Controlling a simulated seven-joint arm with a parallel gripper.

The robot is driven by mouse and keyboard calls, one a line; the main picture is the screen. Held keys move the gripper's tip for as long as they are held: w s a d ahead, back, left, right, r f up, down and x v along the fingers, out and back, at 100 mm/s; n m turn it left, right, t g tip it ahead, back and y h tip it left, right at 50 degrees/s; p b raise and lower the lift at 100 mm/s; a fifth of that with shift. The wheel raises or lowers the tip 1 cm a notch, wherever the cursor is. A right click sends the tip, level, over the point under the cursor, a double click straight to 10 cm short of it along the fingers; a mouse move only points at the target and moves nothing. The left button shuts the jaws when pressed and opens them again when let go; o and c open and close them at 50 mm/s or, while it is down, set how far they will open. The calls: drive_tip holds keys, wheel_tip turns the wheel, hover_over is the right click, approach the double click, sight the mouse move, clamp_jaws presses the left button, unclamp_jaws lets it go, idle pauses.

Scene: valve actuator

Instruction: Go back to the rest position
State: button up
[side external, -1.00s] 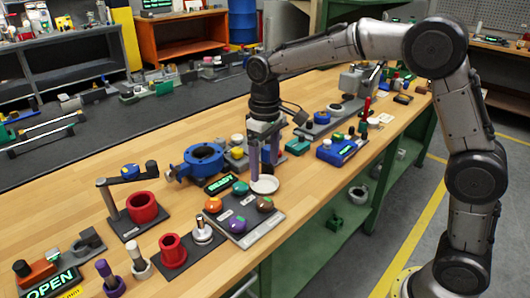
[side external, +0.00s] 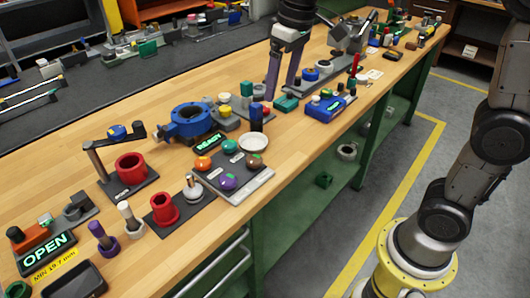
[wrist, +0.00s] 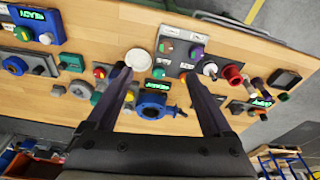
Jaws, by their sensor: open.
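My gripper (side external: 281,93) is open and empty, raised above the wooden bench with its two fingers pointing down. In the wrist view its fingers (wrist: 156,73) are spread wide with nothing between them. A dark blue upright cylinder (side external: 256,117) stands below and left of the fingers, apart from them. Beside it is a white round dish (side external: 253,142), which also shows in the wrist view (wrist: 138,60). A grey panel (side external: 262,178) with several coloured knobs lies in front.
A blue ring-shaped valve body (side external: 191,120) and a red cup on a stand (side external: 131,167) are to the left. A blue box (side external: 325,107) and a grey vise-like fixture (side external: 348,37) stand to the right. The air around my gripper looks clear.

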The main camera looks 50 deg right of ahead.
drive_tip(key=s+d+r+t, duration=0.1)
drive_tip(key=s+r, duration=0.1)
drive_tip(key=s, duration=0.5)
drive_tip(key=s+d+f+t, duration=0.1)
drive_tip(key=s+f, duration=0.3)
drive_tip(key=s, duration=0.2)
drive_tip(key=s+d+f+m+t, duration=0.1)
drive_tip(key=s+f, duration=0.3)
drive_tip(key=s, duration=0.3)
drive_tip(key=shift+s+f+t, duration=0.2)
drive_tip(key=shift+f+t, duration=0.05)
drive_tip(key=shift+t, duration=0.05)
